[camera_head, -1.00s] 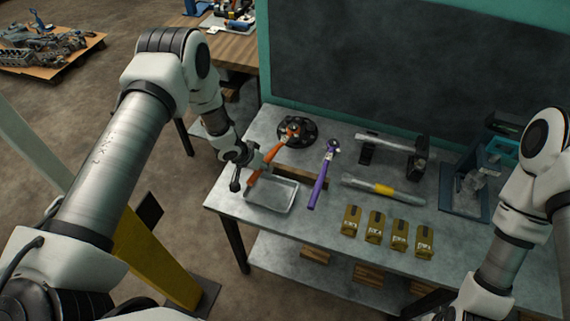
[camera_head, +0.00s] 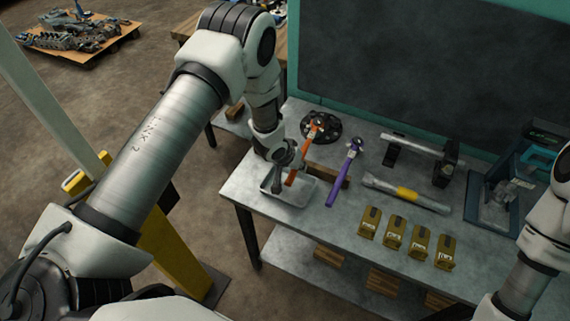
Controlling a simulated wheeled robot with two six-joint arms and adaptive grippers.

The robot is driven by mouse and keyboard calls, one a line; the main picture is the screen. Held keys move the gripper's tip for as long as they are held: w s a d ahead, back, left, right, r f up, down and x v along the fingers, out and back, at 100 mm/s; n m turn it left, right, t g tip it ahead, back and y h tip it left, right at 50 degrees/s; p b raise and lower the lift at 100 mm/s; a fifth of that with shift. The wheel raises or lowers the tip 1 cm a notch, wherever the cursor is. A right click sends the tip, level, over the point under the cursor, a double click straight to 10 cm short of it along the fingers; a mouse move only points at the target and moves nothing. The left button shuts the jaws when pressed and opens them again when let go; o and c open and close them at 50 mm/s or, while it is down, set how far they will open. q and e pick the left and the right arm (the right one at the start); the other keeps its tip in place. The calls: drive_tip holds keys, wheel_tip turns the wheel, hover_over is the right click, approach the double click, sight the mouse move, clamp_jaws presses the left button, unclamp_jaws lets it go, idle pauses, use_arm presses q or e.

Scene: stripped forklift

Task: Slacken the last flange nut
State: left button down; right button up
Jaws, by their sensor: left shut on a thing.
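A round black flange (camera_head: 334,130) lies on the grey workbench towards the back left. An orange-handled wrench (camera_head: 305,158) has its head over the flange, and its handle points to the front left. The flange nuts are too small and partly covered to tell apart. My left gripper (camera_head: 287,170) is shut on the lower part of the orange handle, above the back of a shallow metal tray (camera_head: 298,203). Its fingers are small and partly hidden by the wrist. My right arm shows at the right edge, but its gripper is out of view.
A purple-handled wrench (camera_head: 343,175) lies just right of the orange one. Beyond it are a torque-tool-like bar with a yellow band (camera_head: 407,193), a black-headed hammer (camera_head: 447,165) and a blue fixture (camera_head: 500,195). Several olive boxes (camera_head: 395,232) line the front.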

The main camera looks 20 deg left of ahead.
use_arm(q)
drive_tip(key=shift+w+r, duration=0.15)
drive_tip(key=shift+r, duration=0.05)
drive_tip(key=c, duration=1)
unclamp_jaws()
drive_tip(key=shift+a+f, duration=0.1)
drive_tip(key=shift+a, duration=0.05)
drive_tip(key=shift+c, duration=0.2)
drive_tip(key=shift+o, duration=0.5)
drive_tip(key=shift+a, duration=0.2)
drive_tip(key=shift+d, duration=0.15)
drive_tip(key=shift+r, duration=0.3)
drive_tip(key=v, duration=1.2)
drive_tip(key=s+a+f+g+y+b, duration=0.1)
drive_tip(key=s+f+b, duration=0.3)
drive_tip(key=s+f, duration=0.7)
drive_tip(key=s+a+f+g+y+b, duration=0.1)
drive_tip(key=s+f+g+b, duration=0.3)
drive_tip(key=s+f, duration=0.7)
drive_tip(key=s, duration=0.7)
drive_tip(key=shift+b, duration=0.4)
use_arm(e)
wheel_tip(320, 180, down, 8)
drive_tip(key=shift+w+a+r, duration=0.15)
drive_tip(key=shift+r, duration=0.05)
